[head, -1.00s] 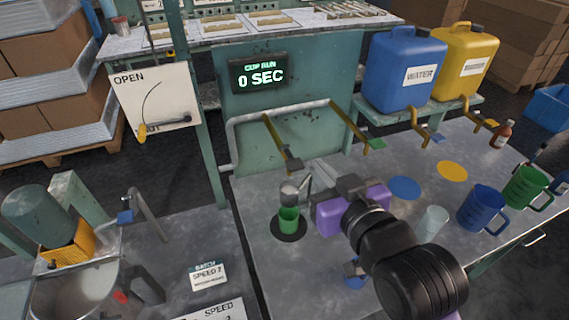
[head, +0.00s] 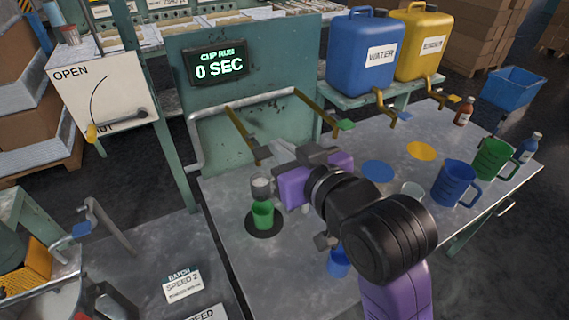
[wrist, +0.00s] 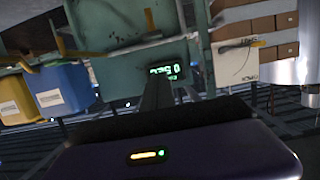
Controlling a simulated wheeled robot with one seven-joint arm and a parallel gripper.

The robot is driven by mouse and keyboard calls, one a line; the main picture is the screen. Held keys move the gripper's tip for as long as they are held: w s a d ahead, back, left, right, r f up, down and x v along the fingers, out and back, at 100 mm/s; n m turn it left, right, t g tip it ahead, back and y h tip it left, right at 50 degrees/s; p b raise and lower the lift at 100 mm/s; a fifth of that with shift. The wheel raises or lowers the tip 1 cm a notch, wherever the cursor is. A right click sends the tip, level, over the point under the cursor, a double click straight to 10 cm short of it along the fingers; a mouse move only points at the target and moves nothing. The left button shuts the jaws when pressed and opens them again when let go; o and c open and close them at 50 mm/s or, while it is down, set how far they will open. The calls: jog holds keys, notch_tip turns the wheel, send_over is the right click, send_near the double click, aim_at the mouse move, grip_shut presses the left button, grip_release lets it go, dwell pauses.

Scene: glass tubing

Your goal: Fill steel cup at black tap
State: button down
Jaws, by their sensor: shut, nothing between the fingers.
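The steel cup (head: 261,184) stands upright on the grey table, just behind a green cup (head: 263,213) on a round black disc (head: 251,226). The black tap (head: 262,153) is the dark lever at the end of a brass spout on the wall pipe, above and behind the steel cup in the head view. My gripper (head: 281,148) is shut and empty, right of the black tap's lever; whether it touches is unclear. In the wrist view its dark fingers (wrist: 156,92) are together, and the cups are out of view.
A display (head: 219,65) reads 0 SEC. A green-levered tap (head: 345,124) is on the same pipe. Blue (head: 365,85) and yellow (head: 421,20) jugs stand on a shelf. Blue (head: 453,186) and green (head: 493,160) measuring jugs stand right. A small blue cup (head: 338,262) is partly hidden by my arm.

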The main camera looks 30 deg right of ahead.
jog(key=p, duration=0.2)
send_over(258, 147)
jog(key=f+v, duration=0.1)
jog(key=v, duration=0.3)
jog(key=f, duration=0.2)
jog(key=shift+s+f, duration=0.2)
jog(key=shift+f, duration=1.75)
notch_tip(258, 147, down, 3)
jog(key=t+b, duration=0.2)
jog(key=b, duration=0.3)
jog(key=t+b, duration=0.1)
jog(key=b, duration=0.5)
jog(key=shift+s+f+t, duration=0.15)
jog(key=shift+f+t, duration=0.1)
jog(key=shift+t, duration=0.15)
jog(key=shift+r, duration=0.1)
